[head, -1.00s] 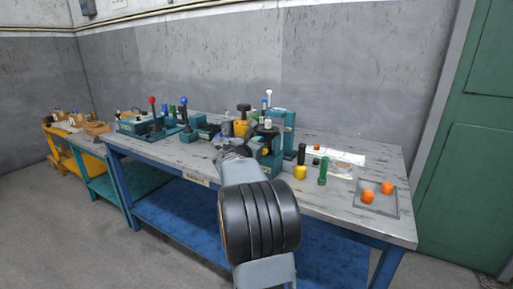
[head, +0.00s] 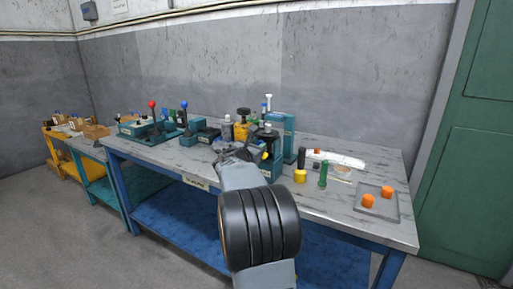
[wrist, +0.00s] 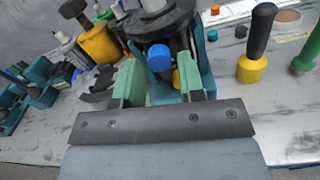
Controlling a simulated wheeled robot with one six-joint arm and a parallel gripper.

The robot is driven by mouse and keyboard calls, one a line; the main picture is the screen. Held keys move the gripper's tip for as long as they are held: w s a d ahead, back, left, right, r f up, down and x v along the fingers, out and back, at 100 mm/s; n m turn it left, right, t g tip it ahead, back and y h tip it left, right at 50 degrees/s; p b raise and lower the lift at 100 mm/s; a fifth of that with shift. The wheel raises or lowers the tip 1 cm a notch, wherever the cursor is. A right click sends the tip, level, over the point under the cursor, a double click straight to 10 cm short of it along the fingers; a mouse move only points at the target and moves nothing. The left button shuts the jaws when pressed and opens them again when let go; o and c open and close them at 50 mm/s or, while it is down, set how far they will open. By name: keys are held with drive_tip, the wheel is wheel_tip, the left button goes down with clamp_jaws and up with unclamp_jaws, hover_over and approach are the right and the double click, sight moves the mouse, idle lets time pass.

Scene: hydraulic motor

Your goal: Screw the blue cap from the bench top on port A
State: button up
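The blue cap (wrist: 159,58) shows in the wrist view between and just beyond the tips of my gripper (wrist: 158,72). Its round face points toward the camera, against the teal and dark hydraulic unit. I cannot tell whether it is seated on a port. The green-padded fingers stand apart on either side of it, with a visible gap, so the gripper is open. In the head view my gripper (head: 236,153) is at the teal unit (head: 271,166) on the bench, and my arm hides the cap. No port A label is readable.
A black-and-yellow tool (wrist: 253,45) and a green-handled tool (head: 323,174) stand right of the unit. A tray (head: 388,212) with orange caps lies at the bench's right end.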

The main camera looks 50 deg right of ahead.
drive_tip(key=r+n+p, duration=0.1)
drive_tip(key=n+p, duration=0.1)
drive_tip(key=p, duration=0.1)
drive_tip(key=shift+n+p, duration=1)
drive_tip(key=shift+p, duration=0.1)
drive_tip(key=n+p, duration=0.4)
drive_tip(key=shift+f, duration=0.1)
drive_tip(key=shift+f+n+p, duration=0.2)
drive_tip(key=shift+n+p, duration=0.7)
drive_tip(key=shift+p, duration=0.05)
drive_tip(key=shift+f+n, duration=0.2)
drive_tip(key=shift+n, duration=0.1)
drive_tip(key=shift+c, duration=0.4)
clamp_jaws()
